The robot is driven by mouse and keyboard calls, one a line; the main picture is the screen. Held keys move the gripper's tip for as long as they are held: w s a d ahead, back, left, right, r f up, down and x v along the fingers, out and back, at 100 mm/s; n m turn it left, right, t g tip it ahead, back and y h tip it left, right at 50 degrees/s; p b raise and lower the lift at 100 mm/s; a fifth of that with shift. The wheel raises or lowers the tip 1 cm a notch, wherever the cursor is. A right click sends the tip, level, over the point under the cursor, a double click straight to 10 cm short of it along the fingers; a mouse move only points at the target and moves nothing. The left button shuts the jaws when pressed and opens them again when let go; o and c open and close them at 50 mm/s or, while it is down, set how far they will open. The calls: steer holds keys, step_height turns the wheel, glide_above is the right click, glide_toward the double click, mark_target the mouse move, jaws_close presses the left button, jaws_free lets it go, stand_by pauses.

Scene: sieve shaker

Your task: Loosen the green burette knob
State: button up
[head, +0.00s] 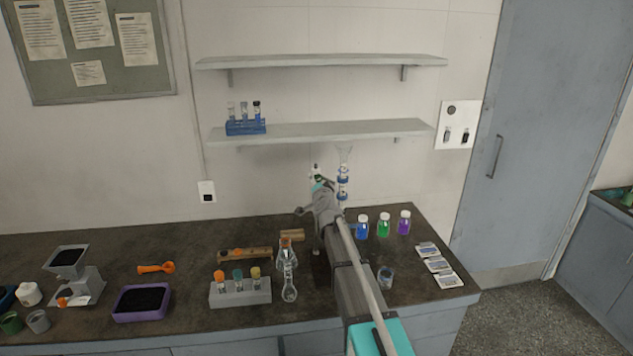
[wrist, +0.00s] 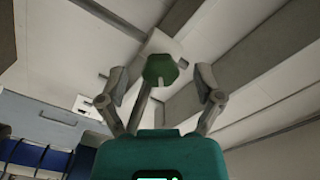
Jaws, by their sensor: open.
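The green burette knob (wrist: 160,68) shows in the wrist view as a flat, many-sided green disc. My gripper (wrist: 161,84) is open, with one finger on each side of the knob. Gaps show between the knob and both fingers, so neither appears to touch it. In the head view my gripper (head: 317,176) is at the far end of my arm, near the wall, just left of a glass funnel-topped tube with blue fittings (head: 343,182). My arm hides the lower part of this stand, and I cannot make out the knob clearly there.
Blue, green and purple bottles (head: 383,225) stand right of my arm, with a small beaker (head: 385,276) nearer. Glass flasks (head: 289,281) and a grey vial rack (head: 241,291) stand left. A wall shelf (head: 320,132) is above my gripper.

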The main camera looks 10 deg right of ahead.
steer(key=s, duration=1)
steer(key=shift+s, duration=0.15)
steer(key=shift+d, duration=0.1)
